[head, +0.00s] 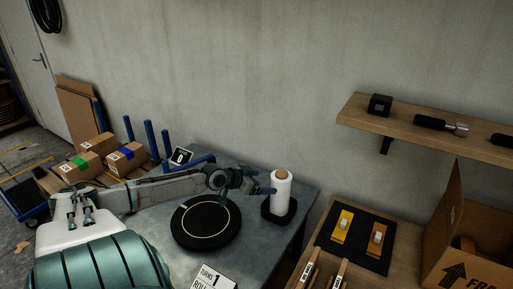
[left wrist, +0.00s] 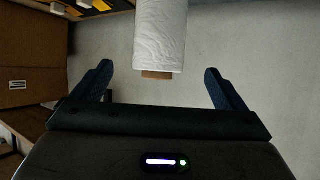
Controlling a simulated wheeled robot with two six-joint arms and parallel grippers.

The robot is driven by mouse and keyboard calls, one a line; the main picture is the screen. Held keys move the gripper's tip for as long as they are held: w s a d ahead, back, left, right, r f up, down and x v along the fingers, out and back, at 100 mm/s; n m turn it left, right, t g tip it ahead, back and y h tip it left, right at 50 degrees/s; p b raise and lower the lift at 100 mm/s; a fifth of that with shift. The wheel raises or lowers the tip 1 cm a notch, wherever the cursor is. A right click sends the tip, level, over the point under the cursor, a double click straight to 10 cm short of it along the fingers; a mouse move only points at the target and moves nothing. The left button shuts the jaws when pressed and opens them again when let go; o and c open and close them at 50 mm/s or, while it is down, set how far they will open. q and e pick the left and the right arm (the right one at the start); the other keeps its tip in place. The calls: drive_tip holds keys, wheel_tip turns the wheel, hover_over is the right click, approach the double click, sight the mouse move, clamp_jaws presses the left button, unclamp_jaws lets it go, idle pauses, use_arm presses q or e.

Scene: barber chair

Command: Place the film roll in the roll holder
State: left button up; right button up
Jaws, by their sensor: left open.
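The film roll (head: 282,192) is white with a brown core and stands upright on the blue-grey table. My left gripper (head: 266,189) is just left of the roll, at mid height. In the left wrist view the roll (left wrist: 160,35) shows upside down between the open fingers of my left gripper (left wrist: 159,72), with a gap on each side. Whether the roll lies fully between the fingertips is unclear. My right gripper is not in view.
A black round turntable (head: 206,222) lies under my left forearm, with a white sign (head: 214,277) in front. Boxes (head: 127,157) and blue posts stand at left. A wooden bench with a black mat (head: 355,240) is at right, below a wall shelf (head: 420,127).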

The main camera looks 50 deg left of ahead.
use_arm(q)
drive_tip(key=shift+v, duration=1.05)
